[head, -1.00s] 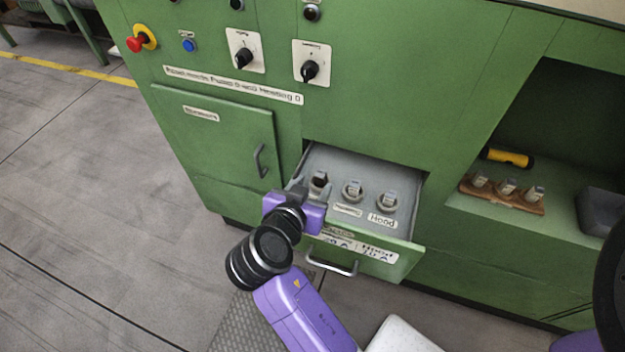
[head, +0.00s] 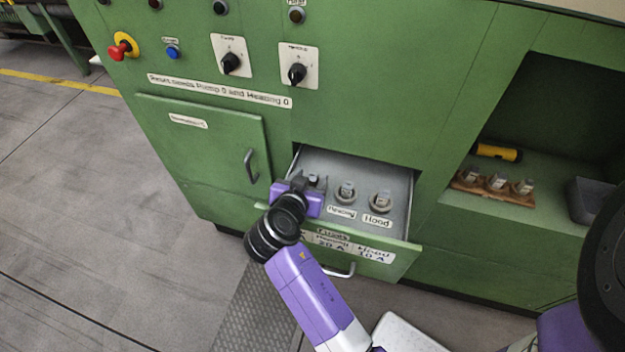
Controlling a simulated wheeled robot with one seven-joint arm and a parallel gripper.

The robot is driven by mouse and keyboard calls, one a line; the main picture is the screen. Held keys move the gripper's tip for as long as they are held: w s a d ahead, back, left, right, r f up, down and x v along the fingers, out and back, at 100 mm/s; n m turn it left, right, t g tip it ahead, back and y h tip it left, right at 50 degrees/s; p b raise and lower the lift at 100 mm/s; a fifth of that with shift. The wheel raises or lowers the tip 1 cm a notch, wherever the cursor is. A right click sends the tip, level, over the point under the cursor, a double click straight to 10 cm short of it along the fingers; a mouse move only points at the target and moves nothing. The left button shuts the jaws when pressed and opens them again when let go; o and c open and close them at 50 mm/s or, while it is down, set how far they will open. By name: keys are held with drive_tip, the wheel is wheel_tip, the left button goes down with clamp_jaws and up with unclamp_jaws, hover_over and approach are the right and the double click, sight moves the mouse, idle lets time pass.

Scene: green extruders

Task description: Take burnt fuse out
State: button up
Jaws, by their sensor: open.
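The drawer (head: 397,247) in the green machine is pulled out. Inside it, a row of fuses in round holders stands upright: a middle fuse (head: 345,191), a right fuse (head: 381,202) behind the "Hood" label, and a left fuse (head: 313,180) mostly hidden by my gripper. Which of them is burnt I cannot tell. My gripper (head: 306,182) is open at the left end of the drawer, its fingers at the left fuse. Whether they touch it I cannot tell.
In the open recess on the right, a wooden block (head: 493,187) carries several fuses. A yellow flashlight (head: 498,152) lies behind it, and a grey bin (head: 591,201) stands to its right. A cabinet door (head: 205,145) with a handle is shut left of the drawer.

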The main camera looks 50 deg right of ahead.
clamp_jaws()
drive_tip(key=shift+r, duration=0.15)
